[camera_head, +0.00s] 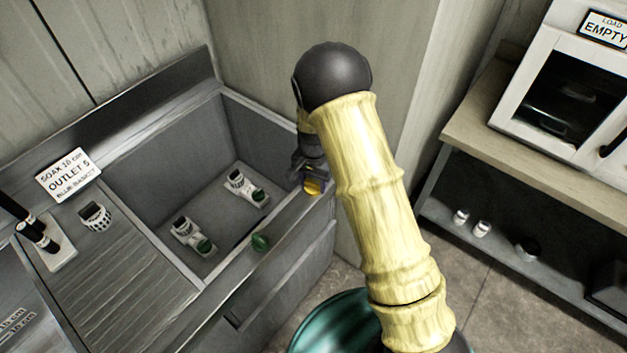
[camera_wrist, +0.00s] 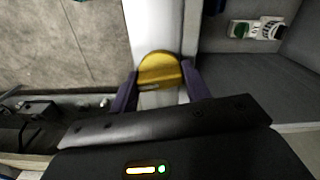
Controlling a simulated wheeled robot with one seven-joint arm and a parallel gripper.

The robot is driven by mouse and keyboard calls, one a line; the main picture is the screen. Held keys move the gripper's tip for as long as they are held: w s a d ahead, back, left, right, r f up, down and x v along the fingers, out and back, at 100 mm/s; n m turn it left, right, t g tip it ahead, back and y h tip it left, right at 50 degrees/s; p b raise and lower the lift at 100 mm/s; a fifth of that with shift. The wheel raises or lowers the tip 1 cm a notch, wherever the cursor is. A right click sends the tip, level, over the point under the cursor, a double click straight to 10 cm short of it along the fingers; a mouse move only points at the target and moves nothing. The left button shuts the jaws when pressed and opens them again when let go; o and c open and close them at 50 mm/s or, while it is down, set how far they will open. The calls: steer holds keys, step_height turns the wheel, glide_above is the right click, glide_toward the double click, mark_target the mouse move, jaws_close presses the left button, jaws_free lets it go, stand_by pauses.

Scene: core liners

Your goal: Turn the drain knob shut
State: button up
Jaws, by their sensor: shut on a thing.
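A yellow knob (camera_head: 313,187) sits at the front right of the grey sink (camera_head: 262,222). It also shows in the wrist view (camera_wrist: 159,69) as a rounded yellow disc. My gripper (camera_head: 308,178) has come down on this knob, with one finger on each side of it in the wrist view (camera_wrist: 160,84). The fingers are shut on it. A green knob (camera_head: 260,242) stands farther left on the sink's front edge, apart from my gripper. No label shows which knob is the drain knob.
Two white pieces with green parts (camera_head: 193,237) (camera_head: 246,187) lie on the sink floor. A sign (camera_head: 68,174) reading "SOAK 10 cm OUTLET 5" stands on the left ledge beside a white basket (camera_head: 95,216). A shelf bench (camera_head: 490,150) stands at right.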

mark_target(314, 181)
steer(key=shift+m, duration=1.1)
steer(key=o, duration=1)
steer(key=shift+c, duration=0.2)
steer(key=shift+r, duration=0.1)
step_height(314, 181, up, 17)
steer(key=b, duration=0.2)
steer(key=shift+r, duration=0.15)
